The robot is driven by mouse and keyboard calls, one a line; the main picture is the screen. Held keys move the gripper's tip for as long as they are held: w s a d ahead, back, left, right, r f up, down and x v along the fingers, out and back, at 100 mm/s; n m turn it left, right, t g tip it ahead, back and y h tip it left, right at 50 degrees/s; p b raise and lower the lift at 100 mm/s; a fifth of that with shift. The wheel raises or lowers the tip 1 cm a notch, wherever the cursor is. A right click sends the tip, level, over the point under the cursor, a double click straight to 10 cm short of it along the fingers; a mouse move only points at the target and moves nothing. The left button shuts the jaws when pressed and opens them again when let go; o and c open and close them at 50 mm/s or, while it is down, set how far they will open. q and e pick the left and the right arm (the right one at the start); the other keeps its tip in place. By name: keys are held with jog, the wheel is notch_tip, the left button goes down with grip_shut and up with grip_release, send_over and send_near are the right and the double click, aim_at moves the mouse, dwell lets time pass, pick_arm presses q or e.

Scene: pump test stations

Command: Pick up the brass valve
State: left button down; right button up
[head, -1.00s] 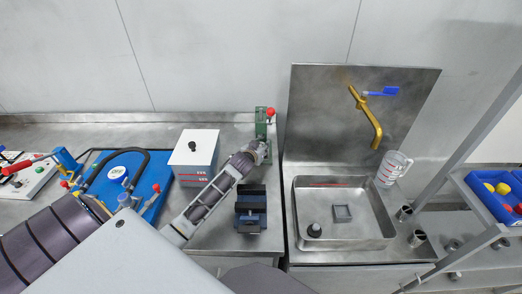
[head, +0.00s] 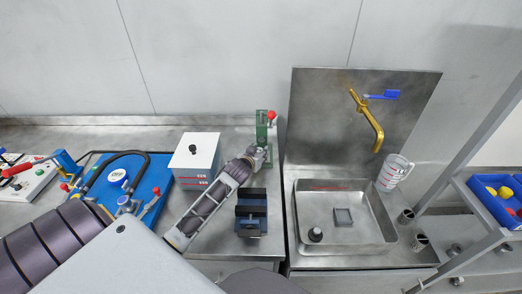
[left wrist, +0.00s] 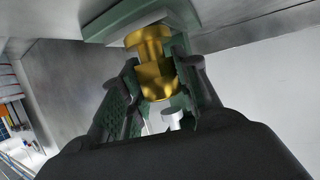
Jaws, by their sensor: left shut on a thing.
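The brass valve (left wrist: 154,75) shows in the left wrist view as a gold, stepped round body with flats. It sits between the fingers of my left gripper (left wrist: 157,68), which is shut on it. The valve's far end is at a pale plate on a green fixture (left wrist: 115,20); I cannot tell whether they touch. In the head view my left gripper (head: 262,155) is at the foot of the green stand with a red knob (head: 265,125), and the valve is hidden there. My right gripper is not in view.
A white box (head: 194,152) stands left of my forearm, and a dark vise (head: 251,211) stands close on its right. A blue pump board (head: 150,190) is further left. A steel sink (head: 300,225) with a brass tap (head: 370,120) is to the right.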

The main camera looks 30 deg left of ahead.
pick_arm(q)
jog(key=s, duration=0.3)
jog(key=shift+d, duration=0.35)
jog(key=shift+s+d, duration=0.2)
jog(key=shift+s, duration=0.65)
notch_tip(320, 180, up, 14)
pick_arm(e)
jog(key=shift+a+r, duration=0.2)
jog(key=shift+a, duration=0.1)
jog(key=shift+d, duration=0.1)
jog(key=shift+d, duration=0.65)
pick_arm(q)
jog(key=shift+f, duration=0.1)
